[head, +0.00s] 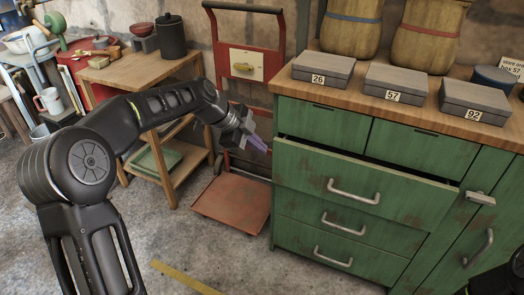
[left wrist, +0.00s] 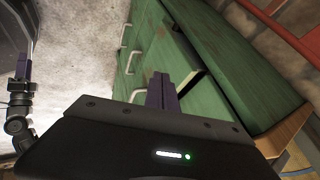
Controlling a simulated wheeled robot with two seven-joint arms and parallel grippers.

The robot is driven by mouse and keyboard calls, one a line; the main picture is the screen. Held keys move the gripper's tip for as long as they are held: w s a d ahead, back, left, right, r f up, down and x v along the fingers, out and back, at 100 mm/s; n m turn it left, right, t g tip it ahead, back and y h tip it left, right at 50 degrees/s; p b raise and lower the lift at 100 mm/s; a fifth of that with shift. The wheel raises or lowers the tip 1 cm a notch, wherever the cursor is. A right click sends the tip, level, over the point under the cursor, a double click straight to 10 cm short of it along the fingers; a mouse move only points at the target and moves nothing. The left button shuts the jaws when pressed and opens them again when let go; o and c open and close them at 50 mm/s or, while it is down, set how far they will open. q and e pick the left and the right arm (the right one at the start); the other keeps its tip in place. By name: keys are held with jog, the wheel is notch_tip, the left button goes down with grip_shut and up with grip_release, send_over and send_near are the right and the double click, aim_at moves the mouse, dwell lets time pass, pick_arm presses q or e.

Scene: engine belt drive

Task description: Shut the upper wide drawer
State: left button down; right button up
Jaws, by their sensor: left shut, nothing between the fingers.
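The upper wide drawer (head: 330,180) is the top full-width drawer of the green cabinet in the head view. It stands pulled out, with a dark gap along its top edge and a metal handle (head: 353,192) on its front. My left gripper (head: 257,143) is shut and empty, its purple fingers beside the drawer's left end and pointing towards it. In the left wrist view the fingers (left wrist: 161,90) overlap the green drawer (left wrist: 165,55); I cannot tell whether they touch it. Part of my right arm shows at the left wrist view's left edge, its finger state unclear.
Two lower drawers (head: 325,225) look shut. Numbered grey boxes (head: 320,70) and woven baskets (head: 425,35) stand on the wooden top (head: 350,97). A red hand truck (head: 232,200) and wooden shelf table (head: 140,70) stand left. The floor before the cabinet is mostly clear.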

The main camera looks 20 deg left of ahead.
pick_arm(q)
jog(key=v, duration=0.6)
jog(key=shift+s+r+p, duration=0.2)
jog(key=shift+p, duration=0.1)
pick_arm(e)
jog(key=shift+r, duration=0.45)
pick_arm(q)
jog(key=shift+a, duration=0.15)
pick_arm(e)
jog(key=shift+c, duration=0.6)
